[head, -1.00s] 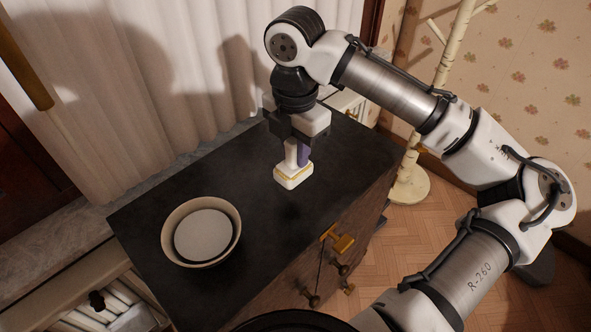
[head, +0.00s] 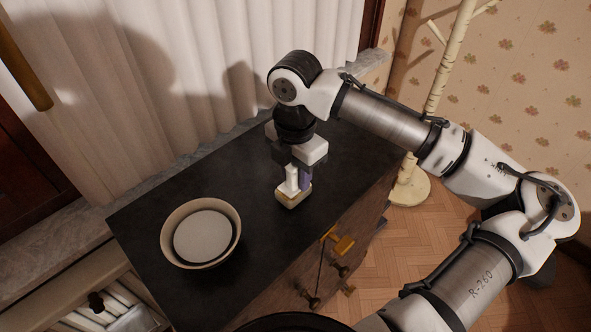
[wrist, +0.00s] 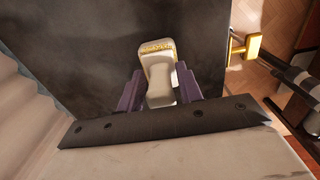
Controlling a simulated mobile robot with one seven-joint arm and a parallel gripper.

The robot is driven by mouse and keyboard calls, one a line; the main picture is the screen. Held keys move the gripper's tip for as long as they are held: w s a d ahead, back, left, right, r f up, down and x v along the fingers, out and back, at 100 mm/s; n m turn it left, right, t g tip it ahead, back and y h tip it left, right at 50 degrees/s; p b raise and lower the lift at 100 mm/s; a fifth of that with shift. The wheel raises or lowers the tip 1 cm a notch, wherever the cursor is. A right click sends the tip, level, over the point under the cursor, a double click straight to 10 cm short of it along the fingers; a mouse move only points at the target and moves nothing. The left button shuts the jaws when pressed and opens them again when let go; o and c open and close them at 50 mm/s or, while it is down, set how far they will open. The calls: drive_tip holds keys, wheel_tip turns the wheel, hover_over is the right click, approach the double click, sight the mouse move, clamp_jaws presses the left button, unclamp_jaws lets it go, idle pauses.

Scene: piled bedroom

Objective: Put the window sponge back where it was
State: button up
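The window sponge (head: 294,197) has a white handle and a pale block with a yellowish band. It is over the dark top of the dresser (head: 250,225), right of the bowl. My gripper (head: 298,180) points down with its fingers around the handle, holding the sponge roughly upright. In the wrist view, the sponge (wrist: 157,52) sticks out beyond my gripper (wrist: 160,88), with a purple finger on each side of the handle. The sponge's underside is hidden, so I cannot tell whether it touches the dresser top.
A beige bowl (head: 230,250) with a pale disc inside stands at the left on the dresser. White curtains (head: 190,90) hang behind. A yellow handle (head: 340,243) sticks out from the dresser front. A cream coat stand (head: 408,190) is at the right. The dresser top around the sponge is clear.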

drive_tip(key=shift+o, duration=0.7)
wheel_tip(320, 180, up, 12)
drive_tip(key=shift+r, duration=0.2)
drive_tip(key=shift+s+f, duration=0.1)
